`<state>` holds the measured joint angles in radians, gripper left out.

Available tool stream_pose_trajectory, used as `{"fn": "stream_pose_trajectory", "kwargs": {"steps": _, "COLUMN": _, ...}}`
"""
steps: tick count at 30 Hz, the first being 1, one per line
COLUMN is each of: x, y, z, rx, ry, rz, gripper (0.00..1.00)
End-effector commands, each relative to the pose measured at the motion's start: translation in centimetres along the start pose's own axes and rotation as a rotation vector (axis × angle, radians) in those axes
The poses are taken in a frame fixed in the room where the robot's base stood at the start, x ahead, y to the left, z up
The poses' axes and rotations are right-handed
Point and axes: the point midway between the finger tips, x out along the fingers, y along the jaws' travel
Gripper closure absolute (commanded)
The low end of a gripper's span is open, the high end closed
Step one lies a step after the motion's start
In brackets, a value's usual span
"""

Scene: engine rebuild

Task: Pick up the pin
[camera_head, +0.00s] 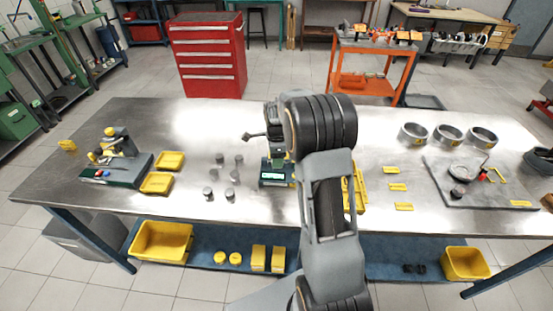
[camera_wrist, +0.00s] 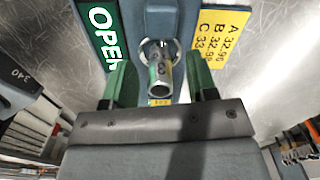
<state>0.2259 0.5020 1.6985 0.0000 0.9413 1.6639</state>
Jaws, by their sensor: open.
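A bare metal, tube-shaped piece (camera_wrist: 162,76), which looks like the pin, sticks out of a blue-grey fixture (camera_wrist: 152,22) in the wrist view. Its open round end faces the camera. My gripper (camera_wrist: 161,84) has two green fingers spread apart, one to each side of the tube. A gap shows on both sides, so the fingers do not appear to touch it. In the head view my arm hides most of the gripper and the pin.
A green OPEN sign (camera_wrist: 101,25) and a yellow number card (camera_wrist: 222,38) flank the fixture. On the steel table (camera_head: 120,210), several small grey cylinders (camera_head: 231,194) stand left of my arm. Yellow trays (camera_head: 170,161) lie further left; metal rings (camera_head: 413,134) stand at right.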

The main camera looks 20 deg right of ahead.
Motion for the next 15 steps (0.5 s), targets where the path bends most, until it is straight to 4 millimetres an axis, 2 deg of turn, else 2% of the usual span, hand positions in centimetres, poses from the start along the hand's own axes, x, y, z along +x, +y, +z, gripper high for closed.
{"fn": "stream_pose_trajectory", "kwargs": {"steps": 7, "x": 0.12, "y": 0.00, "z": 0.01, "rx": 0.000, "ry": 0.000, "rz": 0.000, "gripper": 0.47}}
{"fn": "stream_pose_trajectory", "kwargs": {"steps": 15, "x": 0.09, "y": 0.00, "z": 0.01, "rx": 0.000, "ry": 0.000, "rz": 0.000, "gripper": 0.73}}
